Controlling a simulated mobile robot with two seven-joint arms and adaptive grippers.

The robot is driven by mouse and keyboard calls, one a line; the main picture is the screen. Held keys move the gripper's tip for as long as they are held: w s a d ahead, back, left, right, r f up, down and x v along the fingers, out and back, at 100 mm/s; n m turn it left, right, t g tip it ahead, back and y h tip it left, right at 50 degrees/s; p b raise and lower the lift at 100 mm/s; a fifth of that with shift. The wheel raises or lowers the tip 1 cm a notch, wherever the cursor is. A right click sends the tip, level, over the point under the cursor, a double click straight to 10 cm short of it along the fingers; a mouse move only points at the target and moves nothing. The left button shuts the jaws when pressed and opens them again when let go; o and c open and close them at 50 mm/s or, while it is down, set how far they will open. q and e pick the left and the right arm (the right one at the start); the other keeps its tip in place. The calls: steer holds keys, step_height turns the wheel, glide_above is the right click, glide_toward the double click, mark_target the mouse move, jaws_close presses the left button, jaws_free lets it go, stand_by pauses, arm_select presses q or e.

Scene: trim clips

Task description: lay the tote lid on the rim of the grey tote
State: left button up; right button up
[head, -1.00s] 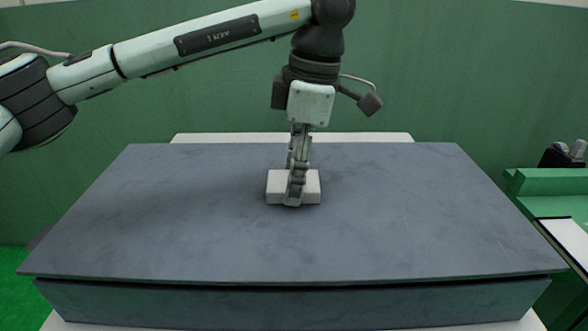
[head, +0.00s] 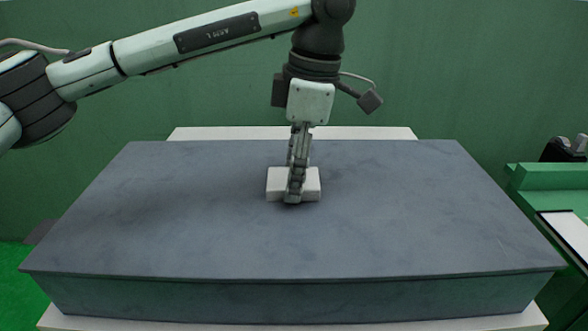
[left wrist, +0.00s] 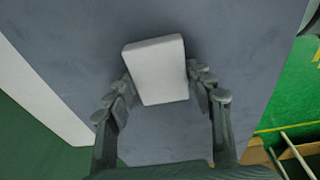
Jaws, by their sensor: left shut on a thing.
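The tote lid (head: 180,225) is a wide blue-grey panel lying flat over the grey tote (head: 290,300). In the head view its front edge meets the top of the tote's front wall, with no dark gap showing along it. The rear rim is hidden under the lid. A pale block-shaped handle (head: 311,184) stands at the lid's middle. My left gripper (head: 294,198) points down and is shut on the handle. The left wrist view shows the handle (left wrist: 158,70) between both fingers, with the lid (left wrist: 230,35) behind it. My right gripper is not in view.
The tote stands on a white table (head: 380,132) whose edges show behind and in front. A green bench (head: 550,180) with a white panel and dark items is at the right. A green wall (head: 450,70) is behind.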

mark_target(306, 179)
arm_select(q)
steer(key=shift+f+b, duration=0.3)
steer(key=shift+f, duration=0.1)
steer(key=o, duration=1.5)
steer(key=r, duration=0.4)
steer(key=d+r, duration=0.1)
steer(key=r, duration=0.7)
steer(key=shift+s+d, duration=0.2)
steer(key=shift+d, duration=0.2)
